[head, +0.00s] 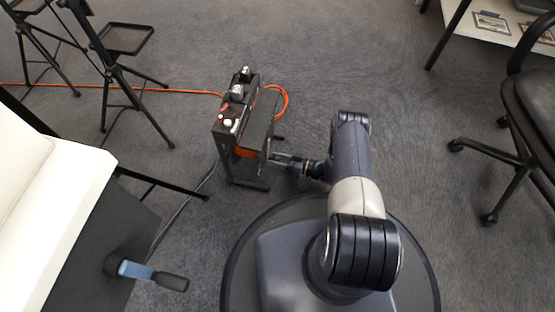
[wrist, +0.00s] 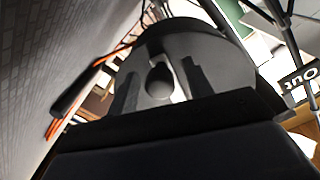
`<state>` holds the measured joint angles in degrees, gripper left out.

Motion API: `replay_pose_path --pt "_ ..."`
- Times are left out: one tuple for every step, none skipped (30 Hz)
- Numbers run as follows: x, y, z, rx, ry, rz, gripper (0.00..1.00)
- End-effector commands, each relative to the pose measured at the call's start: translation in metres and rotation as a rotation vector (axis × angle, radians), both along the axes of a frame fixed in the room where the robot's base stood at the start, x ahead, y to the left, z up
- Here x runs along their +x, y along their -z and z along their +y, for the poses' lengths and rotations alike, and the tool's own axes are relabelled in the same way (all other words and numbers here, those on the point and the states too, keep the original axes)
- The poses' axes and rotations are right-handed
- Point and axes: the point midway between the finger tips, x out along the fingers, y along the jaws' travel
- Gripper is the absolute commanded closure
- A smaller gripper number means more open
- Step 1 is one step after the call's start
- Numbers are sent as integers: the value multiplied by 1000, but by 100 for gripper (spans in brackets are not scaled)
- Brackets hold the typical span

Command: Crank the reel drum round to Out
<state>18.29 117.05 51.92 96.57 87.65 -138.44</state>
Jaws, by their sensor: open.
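The reel stand (head: 228,150) is a dark upright frame on the floor, with orange cord inside it. Its dark drum disc (wrist: 205,45) fills the upper middle of the wrist view. A dark rounded knob (wrist: 158,80) shows in front of the disc, between my fingers. My gripper (head: 279,158) is at the right side of the stand. In the wrist view my gripper (wrist: 159,72) is open, one finger on each side of the knob, with gaps visible. Part of a white-lettered "Out" sign (wrist: 300,85) shows at the right edge, tilted and cut off.
Orange cord (head: 150,89) runs across the floor behind the stand. Black tripod stands (head: 118,75) are at the upper left. A blue-and-black handle (head: 150,272) sticks out from a dark box at lower left. An office chair (head: 520,130) is at right; floor between is clear.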

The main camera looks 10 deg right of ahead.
Motion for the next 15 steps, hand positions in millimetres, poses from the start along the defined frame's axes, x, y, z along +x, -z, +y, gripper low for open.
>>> replay_pose_path --pt "0 0 -1 0 0 0 52" --pt "-1 0 -1 0 1 1 52" --pt "-1 0 -3 1 1 1 52" --pt "-2 -1 -5 1 1 1 52" --pt "-3 -1 -8 0 1 1 52" --pt "-5 -1 -13 0 3 1 52" --pt "-7 -2 -17 0 4 1 52" --pt "-9 -2 -21 0 4 0 52" --pt "-12 -3 -28 0 6 0 52" --pt "-14 -1 -33 0 5 0 52" --pt "-16 -1 -38 1 6 0 52" --pt "-20 -1 -45 0 5 0 52" --pt "-22 -1 -51 1 6 0 52" --pt "-25 -1 -55 0 6 0 52" --pt "-28 -1 -62 0 6 0 52"
